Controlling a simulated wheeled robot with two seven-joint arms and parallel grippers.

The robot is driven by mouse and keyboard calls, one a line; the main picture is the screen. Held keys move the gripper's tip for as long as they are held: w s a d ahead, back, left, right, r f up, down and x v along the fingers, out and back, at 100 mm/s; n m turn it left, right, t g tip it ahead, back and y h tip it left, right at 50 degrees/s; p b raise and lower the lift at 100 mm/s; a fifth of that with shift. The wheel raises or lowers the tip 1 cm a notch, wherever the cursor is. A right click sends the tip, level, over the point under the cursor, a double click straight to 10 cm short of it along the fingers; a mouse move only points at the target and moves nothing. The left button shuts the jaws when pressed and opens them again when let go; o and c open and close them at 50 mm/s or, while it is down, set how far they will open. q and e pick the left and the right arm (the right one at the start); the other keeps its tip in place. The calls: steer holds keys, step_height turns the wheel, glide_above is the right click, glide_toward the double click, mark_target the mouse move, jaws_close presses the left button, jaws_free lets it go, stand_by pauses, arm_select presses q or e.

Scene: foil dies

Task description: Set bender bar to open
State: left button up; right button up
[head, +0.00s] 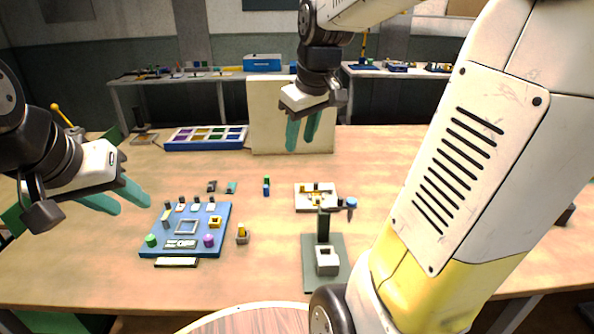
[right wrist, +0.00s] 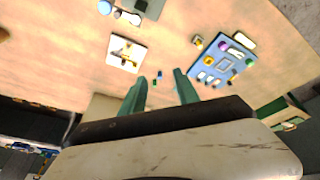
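No part is labelled as the bender bar. A small white plate with yellow and dark parts (head: 301,205) lies mid-table and may be the bender; the bar's position is too small to tell. It also shows in the right wrist view (right wrist: 115,60). My right gripper (head: 302,130) is open and empty, high above the table's far part; its teal fingers show apart in the right wrist view (right wrist: 160,88). My left gripper (head: 128,203) is open and empty, above the table's left side, left of the blue board.
A blue board (head: 222,243) holds several small parts, a green cylinder and a purple one. A press-like stand (head: 323,226) with a grey block is at front centre. A blue tray (head: 190,146) and a cream panel (head: 275,115) stand behind. Right-centre table is partly hidden by my arm.

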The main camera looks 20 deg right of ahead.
steer(key=w+d+f+n+g, duration=0.1)
steer(key=w+d+f+n, duration=0.15)
steer(key=w, duration=0.25)
steer(key=w+d+f+n+g, duration=0.1)
steer(key=w+d+f, duration=0.25)
steer(key=w, duration=0.25)
steer(key=n+g, duration=0.2)
steer(key=n, duration=0.1)
glide_above(317, 183)
steer(key=shift+h, duration=0.3)
step_height(317, 183, down, 11)
steer(key=shift+a+r, duration=0.1)
step_height(317, 183, down, 8)
steer(key=shift+f, duration=0.1)
jaws_close()
